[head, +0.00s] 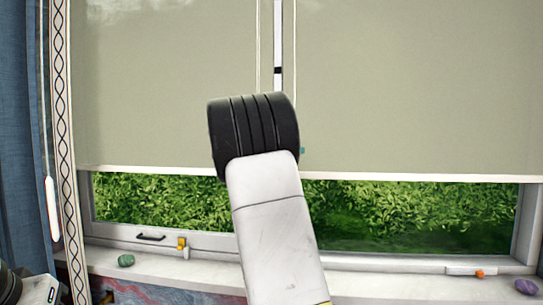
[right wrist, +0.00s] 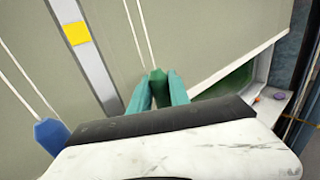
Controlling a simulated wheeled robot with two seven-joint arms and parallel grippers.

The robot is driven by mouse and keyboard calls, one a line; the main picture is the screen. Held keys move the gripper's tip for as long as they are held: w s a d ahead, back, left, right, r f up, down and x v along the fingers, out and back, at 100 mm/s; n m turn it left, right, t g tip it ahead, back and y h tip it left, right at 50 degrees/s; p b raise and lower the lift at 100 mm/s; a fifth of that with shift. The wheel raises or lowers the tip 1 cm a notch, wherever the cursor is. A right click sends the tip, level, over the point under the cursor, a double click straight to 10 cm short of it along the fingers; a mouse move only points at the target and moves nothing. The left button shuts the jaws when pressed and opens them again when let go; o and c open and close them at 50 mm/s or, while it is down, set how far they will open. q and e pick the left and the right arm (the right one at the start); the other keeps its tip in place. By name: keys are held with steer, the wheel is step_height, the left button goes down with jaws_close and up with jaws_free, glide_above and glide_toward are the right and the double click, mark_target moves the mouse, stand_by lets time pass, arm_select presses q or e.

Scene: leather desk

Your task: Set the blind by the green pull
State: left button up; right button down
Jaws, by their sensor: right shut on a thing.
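My right gripper (right wrist: 158,86) is shut on the green pull (right wrist: 158,80) in the right wrist view, with one teal finger on each side of it. Thin pale cords run up from the pull across the blind. In the head view my right forearm and black wrist hide most of the gripper and the pull. The pale green blind shows as a left panel (head: 170,90) and a right panel (head: 420,90), both lowered over most of the window, with their bottom edges at about the same height. My left gripper is not in view.
A blue pull (right wrist: 51,133) hangs on cords to the left in the right wrist view. A white cord weight (head: 52,208) hangs by the blue curtain (head: 20,130). The sill holds a green stone (head: 126,260), a purple stone (head: 527,287) and a white marker-like item (head: 470,271).

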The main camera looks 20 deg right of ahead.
steer(key=c, duration=1.2)
jaws_free()
steer(key=shift+c, duration=0.2)
steer(key=v, duration=0.8)
steer(key=shift+w+d, duration=0.1)
steer(key=s+f+m+g+y, duration=0.3)
steer(key=s+f+m+y, duration=0.5)
steer(key=s+f, duration=0.6)
steer(key=s+a+f+m+y, duration=0.4)
steer(key=s+a+m, duration=0.3)
steer(key=a, duration=0.3)
steer(key=s+a+f+m+t+y, duration=0.1)
steer(key=s+a+f+m+y, duration=0.2)
steer(key=s+a+m+y, duration=0.3)
steer(key=s+a+m, duration=0.1)
steer(key=s+a, duration=0.3)
steer(key=a, duration=0.1)
steer(key=shift+s+f+t+y, duration=0.3)
steer(key=shift+f, duration=0.1)
